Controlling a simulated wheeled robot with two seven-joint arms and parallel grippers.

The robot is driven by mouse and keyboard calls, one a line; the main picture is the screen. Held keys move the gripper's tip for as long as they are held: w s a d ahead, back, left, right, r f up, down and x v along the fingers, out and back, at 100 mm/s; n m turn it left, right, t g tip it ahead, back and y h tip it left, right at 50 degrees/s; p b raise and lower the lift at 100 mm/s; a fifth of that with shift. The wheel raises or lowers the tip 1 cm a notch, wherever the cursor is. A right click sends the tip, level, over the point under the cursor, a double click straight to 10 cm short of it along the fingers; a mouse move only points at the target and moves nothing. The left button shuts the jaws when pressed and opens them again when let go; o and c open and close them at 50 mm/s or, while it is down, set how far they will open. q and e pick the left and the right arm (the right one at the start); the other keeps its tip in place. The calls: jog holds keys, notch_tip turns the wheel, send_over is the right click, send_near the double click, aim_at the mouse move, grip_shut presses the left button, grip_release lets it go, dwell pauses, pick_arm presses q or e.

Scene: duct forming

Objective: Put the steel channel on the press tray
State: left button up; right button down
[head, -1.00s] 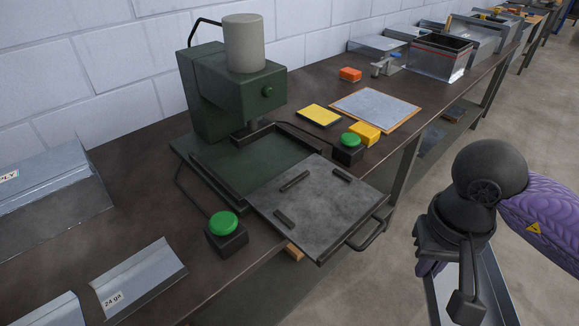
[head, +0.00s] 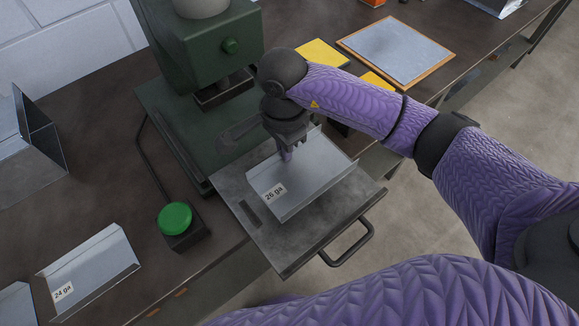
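The steel channel (head: 310,185), a grey folded sheet marked "26 ga", is at the press tray (head: 292,255), its open side up. It lies flat on or just over the tray plate; I cannot tell if it fully rests there. My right gripper (head: 286,154) reaches down from above at the channel's far-left wall and appears shut on it, one finger showing inside the channel. The tray is pulled out in front of the green press (head: 205,50), its handle (head: 350,246) toward the front. My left gripper is not in view.
A green button (head: 175,218) on a dark box stands left of the tray. Another channel marked "24 ga" (head: 95,265) lies on the bench at lower left. A yellow pad (head: 322,53) and a grey sheet on a wooden board (head: 397,50) lie behind my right arm.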

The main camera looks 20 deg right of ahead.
aim_at(285, 166)
notch_tip(285, 166, down, 6)
jog(key=shift+s+r+b, duration=0.1)
jog(key=shift+b, duration=0.45)
jog(key=c, duration=1.3)
grip_release()
jog(key=o, duration=0.5)
